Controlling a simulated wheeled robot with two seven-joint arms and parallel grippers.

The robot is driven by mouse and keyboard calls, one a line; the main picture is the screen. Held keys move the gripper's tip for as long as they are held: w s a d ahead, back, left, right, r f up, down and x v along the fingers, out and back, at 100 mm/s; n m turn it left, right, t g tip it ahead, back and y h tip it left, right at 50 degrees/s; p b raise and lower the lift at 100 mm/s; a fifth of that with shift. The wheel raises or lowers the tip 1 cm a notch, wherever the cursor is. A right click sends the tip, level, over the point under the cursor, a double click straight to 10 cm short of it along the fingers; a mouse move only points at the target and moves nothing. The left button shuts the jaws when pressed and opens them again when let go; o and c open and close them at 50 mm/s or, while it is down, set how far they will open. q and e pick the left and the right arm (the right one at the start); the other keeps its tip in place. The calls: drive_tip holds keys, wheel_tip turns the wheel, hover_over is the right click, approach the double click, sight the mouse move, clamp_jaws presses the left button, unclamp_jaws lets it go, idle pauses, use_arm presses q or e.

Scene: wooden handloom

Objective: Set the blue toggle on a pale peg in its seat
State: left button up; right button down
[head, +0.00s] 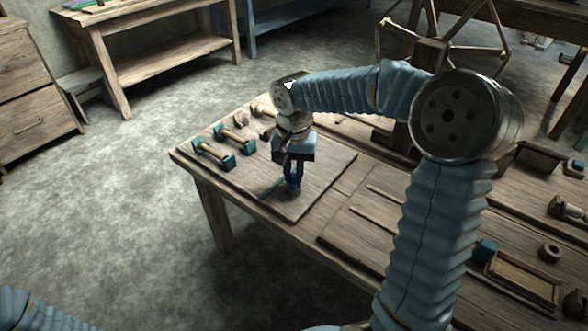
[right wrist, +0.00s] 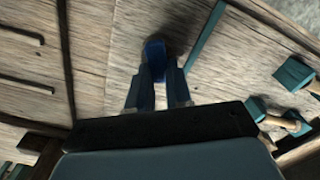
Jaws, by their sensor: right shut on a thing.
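My right gripper (head: 293,178) points down over the wooden board (head: 318,178) near the table's left end and is shut on the blue toggle (head: 293,187). In the right wrist view the toggle (right wrist: 154,50) shows as a dark blue piece at the tips of the two fingers (right wrist: 159,78), with a dark shadow beside it on the wood. A small pale bit shows by the right-hand fingertip; I cannot tell whether it is the peg. The toggle's seat cannot be made out. My left gripper is out of view.
A thin teal strip (head: 272,187) lies on the board close to the gripper. Several teal-ended wooden pieces (head: 213,155) lie to its left. Wooden strips (head: 378,228) and a shallow wooden tray (head: 522,278) lie to the right. A wooden reel (head: 432,48) stands behind.

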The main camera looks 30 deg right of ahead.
drive_tip(key=c, duration=1)
unclamp_jaws()
drive_tip(key=shift+o, duration=0.2)
drive_tip(key=shift+r, duration=0.1)
wheel_tip(320, 180, up, 14)
drive_tip(key=p, duration=0.1)
drive_tip(key=shift+f+p, duration=0.2)
drive_tip(key=shift+p, duration=0.2)
